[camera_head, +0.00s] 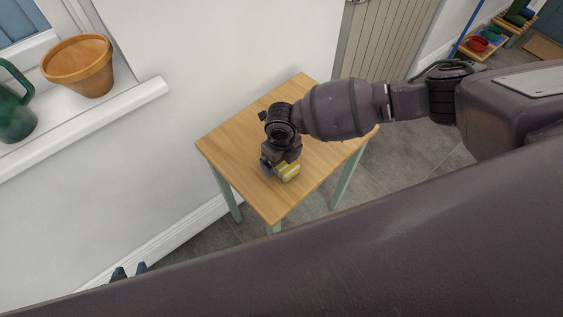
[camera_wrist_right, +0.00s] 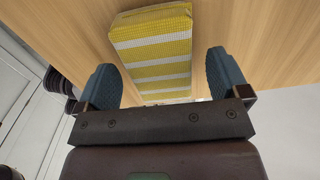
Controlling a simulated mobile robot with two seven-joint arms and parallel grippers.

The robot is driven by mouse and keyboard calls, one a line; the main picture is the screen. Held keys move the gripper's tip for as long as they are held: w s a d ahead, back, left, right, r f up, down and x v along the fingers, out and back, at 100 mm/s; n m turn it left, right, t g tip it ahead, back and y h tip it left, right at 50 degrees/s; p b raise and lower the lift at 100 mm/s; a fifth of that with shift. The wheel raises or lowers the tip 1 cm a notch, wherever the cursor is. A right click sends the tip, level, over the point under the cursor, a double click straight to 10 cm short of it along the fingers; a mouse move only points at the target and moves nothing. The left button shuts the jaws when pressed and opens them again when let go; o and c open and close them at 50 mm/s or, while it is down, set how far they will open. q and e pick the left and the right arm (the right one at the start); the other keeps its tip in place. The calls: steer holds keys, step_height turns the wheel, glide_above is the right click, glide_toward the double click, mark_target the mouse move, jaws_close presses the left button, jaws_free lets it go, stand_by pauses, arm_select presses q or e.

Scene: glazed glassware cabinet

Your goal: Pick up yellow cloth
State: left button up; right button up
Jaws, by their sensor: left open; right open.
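The yellow cloth (camera_head: 289,172) has white stripes and lies as a folded, block-like bundle on the small wooden table (camera_head: 230,140). In the right wrist view the cloth (camera_wrist_right: 152,45) lies between and beyond the two blue fingers.
A white windowsill (camera_head: 90,125) holds a terracotta pot (camera_head: 79,66) and a green jug (camera_head: 14,105). A wall and a ribbed radiator (camera_head: 385,45) stand behind the table. Low shelves with coloured items (camera_head: 478,44) are at the far right. The tabletop around the cloth is bare.

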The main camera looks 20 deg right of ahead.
steer(key=shift+f, duration=0.45)
steer(key=c, duration=1)
steer(key=shift+r, duration=0.1)
step_height(320, 180, up, 20)
steer(key=p, duration=0.2)
